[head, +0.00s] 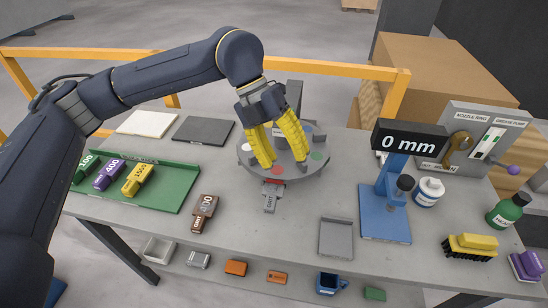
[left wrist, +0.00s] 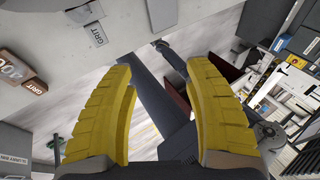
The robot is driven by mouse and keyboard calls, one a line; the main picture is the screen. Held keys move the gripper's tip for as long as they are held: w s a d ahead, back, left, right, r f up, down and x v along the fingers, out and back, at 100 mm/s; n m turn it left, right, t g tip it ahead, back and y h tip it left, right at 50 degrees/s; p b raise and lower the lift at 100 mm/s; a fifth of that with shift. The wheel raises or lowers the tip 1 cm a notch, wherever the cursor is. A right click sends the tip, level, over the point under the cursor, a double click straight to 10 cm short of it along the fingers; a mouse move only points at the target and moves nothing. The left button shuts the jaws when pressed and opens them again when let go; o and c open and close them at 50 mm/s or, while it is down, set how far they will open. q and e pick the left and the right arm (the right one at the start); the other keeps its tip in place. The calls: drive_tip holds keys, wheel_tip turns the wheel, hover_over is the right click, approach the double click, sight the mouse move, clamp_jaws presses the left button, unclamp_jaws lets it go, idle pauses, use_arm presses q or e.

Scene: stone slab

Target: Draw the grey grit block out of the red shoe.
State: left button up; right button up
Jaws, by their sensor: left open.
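The red shoe (head: 272,182) shows as a small red piece at the near edge of the round grey turntable, partly hidden. The grey grit block (head: 269,201), marked GRIT, sticks out of it towards the front of the slab. My left gripper (head: 284,161) has yellow fingers, open and empty, reaching down over the turntable just behind the shoe and block. In the left wrist view a grey piece marked GRIT (left wrist: 92,33) lies at upper left, outside the spread fingers (left wrist: 158,64). My right gripper is not in view.
A brown grit block (head: 204,212) lies left of the grey one. A green tray (head: 170,196) holds several coloured blocks at left. A grey square tray (head: 336,238) and a blue gauge stand (head: 385,212) are at right. The slab between them is mostly bare.

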sight(270, 204)
use_arm(q)
drive_tip(key=a+f+t+y, duration=0.1)
drive_tip(key=f, duration=0.5)
drive_tip(key=a+f+t+y, duration=0.1)
drive_tip(key=f+y, duration=0.1)
drive_tip(key=f, duration=0.4)
drive_tip(key=a+f+n+t+y, duration=0.1)
drive_tip(key=f+y, duration=0.1)
drive_tip(key=f, duration=0.4)
drive_tip(key=shift+s+a+f+t, duration=0.15)
drive_tip(key=shift+s+a+t, duration=0.05)
drive_tip(key=shift+t, duration=0.1)
clamp_jaws()
idle(0.4)
